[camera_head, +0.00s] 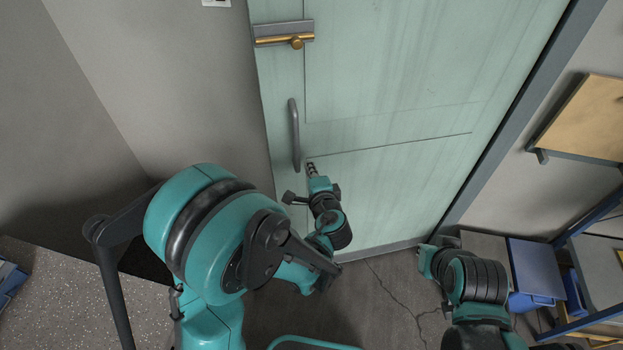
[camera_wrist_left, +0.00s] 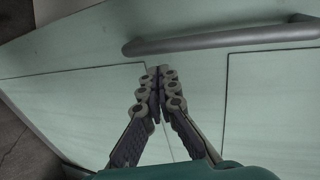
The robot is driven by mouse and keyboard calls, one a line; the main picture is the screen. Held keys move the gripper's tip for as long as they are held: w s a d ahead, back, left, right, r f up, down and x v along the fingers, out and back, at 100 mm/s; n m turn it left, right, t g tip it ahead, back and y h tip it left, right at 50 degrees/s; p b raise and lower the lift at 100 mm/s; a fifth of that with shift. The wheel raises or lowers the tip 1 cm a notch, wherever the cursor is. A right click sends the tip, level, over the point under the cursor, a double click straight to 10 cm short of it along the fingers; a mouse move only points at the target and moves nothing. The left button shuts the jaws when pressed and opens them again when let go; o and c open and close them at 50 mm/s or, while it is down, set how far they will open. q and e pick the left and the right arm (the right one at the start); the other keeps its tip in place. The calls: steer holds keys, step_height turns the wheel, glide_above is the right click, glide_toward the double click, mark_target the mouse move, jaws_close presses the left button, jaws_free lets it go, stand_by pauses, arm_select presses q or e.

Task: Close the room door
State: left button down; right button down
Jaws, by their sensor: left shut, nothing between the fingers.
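The room door (camera_head: 400,90) is a pale green panel in the head view. A grey vertical bar handle (camera_head: 294,135) is near its left edge, with a brass bolt (camera_head: 285,41) above. I cannot tell for sure whether the door is fully shut. My left gripper (camera_head: 311,168) is shut and empty, its tips at the door face just right of the handle's lower end. In the left wrist view the closed fingertips (camera_wrist_left: 160,76) are in front of the door panel (camera_wrist_left: 75,85), apart from the handle (camera_wrist_left: 225,40). My right arm is at the lower right; its fingers are not clear.
A grey wall (camera_head: 165,80) stands left of the door. A dark frame (camera_head: 525,95) runs along the door's right side. A wooden shelf (camera_head: 585,118) and a rack with blue bins (camera_head: 530,300) stand at the right. Cracked concrete floor (camera_head: 385,290) lies below the door.

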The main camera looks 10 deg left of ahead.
mark_target(303, 148)
arm_select(q)
steer(key=x, duration=0.3)
steer(key=b+x, duration=0.1)
steer(key=x, duration=0.1)
steer(key=shift+w+a+r, duration=0.15)
steer(key=shift+w+r, duration=0.15)
steer(key=shift+w, duration=0.1)
steer(key=shift+w+a+r, duration=0.1)
steer(key=shift+w+a, duration=0.05)
steer(key=shift+w, duration=0.3)
arm_select(e)
steer(key=shift+f, duration=0.7)
